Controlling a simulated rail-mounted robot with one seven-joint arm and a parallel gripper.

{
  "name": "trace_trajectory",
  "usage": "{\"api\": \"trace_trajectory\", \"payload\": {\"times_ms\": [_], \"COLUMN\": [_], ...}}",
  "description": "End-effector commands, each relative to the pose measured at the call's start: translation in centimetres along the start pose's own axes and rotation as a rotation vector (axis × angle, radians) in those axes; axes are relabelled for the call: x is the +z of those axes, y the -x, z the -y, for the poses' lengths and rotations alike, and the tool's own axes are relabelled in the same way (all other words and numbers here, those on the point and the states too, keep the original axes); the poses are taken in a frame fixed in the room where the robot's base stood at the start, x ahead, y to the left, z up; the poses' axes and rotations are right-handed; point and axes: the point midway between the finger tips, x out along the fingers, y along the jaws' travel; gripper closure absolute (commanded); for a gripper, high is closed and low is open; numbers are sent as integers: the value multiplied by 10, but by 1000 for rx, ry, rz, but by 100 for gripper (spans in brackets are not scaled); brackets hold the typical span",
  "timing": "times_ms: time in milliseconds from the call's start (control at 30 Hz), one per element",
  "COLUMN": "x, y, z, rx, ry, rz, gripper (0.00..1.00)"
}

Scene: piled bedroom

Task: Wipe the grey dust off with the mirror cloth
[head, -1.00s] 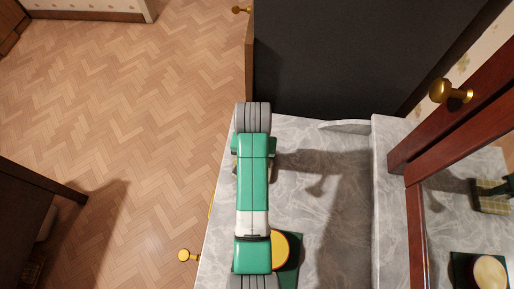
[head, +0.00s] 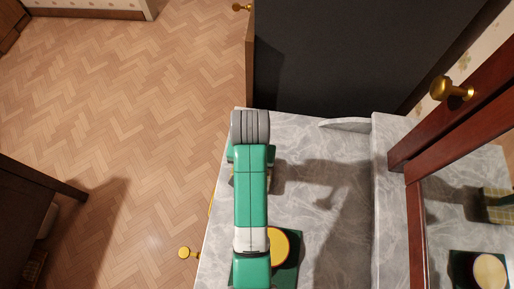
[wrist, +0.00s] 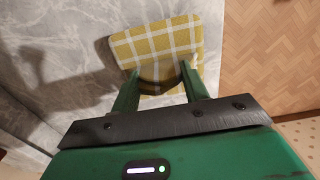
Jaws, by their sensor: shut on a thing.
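The mirror cloth (wrist: 155,42) is yellow-green with white checks. In the wrist view it sits at the fingertips of my gripper (wrist: 158,78), which is shut on it over the grey marble top (wrist: 60,45). I cannot tell whether the cloth touches the marble. In the head view my arm hides most of the gripper and cloth, and the mirror (head: 455,225) at the right reflects part of the cloth. I cannot make out grey dust apart from the marble's grey veining and the shadows.
A round yellow object (head: 280,248) on a dark green square (head: 291,274) lies on the marble, partly under my arm. A raised marble ledge (head: 388,190) and the red-brown mirror frame (head: 417,230) bound the right side. A dark panel (head: 330,55) stands beyond; wooden floor (head: 130,130) lies left.

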Motion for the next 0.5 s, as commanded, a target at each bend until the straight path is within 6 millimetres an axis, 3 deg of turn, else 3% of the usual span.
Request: {"api": "trace_trajectory", "payload": {"times_ms": [233, 500], "x": [0, 0], "y": [7, 41], "z": [0, 0], "rx": [0, 0], "ry": [0, 0], "rz": [0, -1], "gripper": [97, 97]}}
